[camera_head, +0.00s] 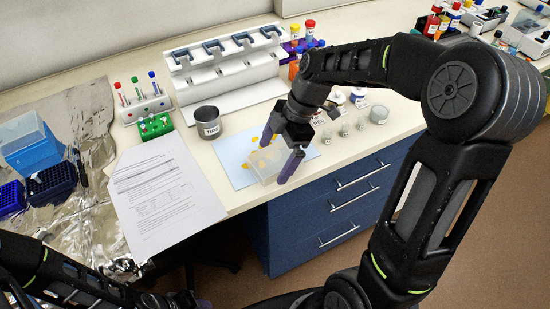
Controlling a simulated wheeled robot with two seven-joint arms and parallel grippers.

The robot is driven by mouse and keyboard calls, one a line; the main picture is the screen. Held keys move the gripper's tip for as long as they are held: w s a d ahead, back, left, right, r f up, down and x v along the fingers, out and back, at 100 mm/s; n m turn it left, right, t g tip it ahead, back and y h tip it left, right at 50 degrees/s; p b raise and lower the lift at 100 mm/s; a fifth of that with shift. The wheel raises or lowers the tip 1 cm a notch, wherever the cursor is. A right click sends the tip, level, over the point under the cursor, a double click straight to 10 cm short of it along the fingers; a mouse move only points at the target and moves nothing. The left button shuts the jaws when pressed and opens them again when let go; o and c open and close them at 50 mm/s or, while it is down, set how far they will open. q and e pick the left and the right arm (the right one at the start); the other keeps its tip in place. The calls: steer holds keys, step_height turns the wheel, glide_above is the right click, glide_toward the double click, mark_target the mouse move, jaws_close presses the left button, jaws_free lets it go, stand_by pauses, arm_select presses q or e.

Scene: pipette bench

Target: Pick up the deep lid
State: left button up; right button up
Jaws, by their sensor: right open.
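A clear, box-like lid (261,168) sits on a light blue mat (236,174) near the front edge of the bench. Orange shapes show through or around it. My right gripper (279,153) is over the lid, pointing down, with its two purple-grey fingers spread apart. One finger is at the lid's far side and the other at its near right side; I cannot tell whether they touch it. My left arm is low at the left, and only part of its gripper (186,300) shows at the bottom edge.
Printed sheets (165,195) lie left of the mat, and a grey cup (207,122) stands behind it. A white pipette rack (225,70) is at the back. Small jars (361,125) stand to the right. Crumpled foil (75,225) with blue tip boxes (50,183) covers the left.

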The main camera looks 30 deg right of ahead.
mark_target(275, 155)
steer(key=shift+c, duration=0.2)
steer(key=c, duration=1.2)
step_height(275, 155, up, 10)
steer(key=shift+r+b, duration=0.1)
steer(key=shift+b, duration=0.55)
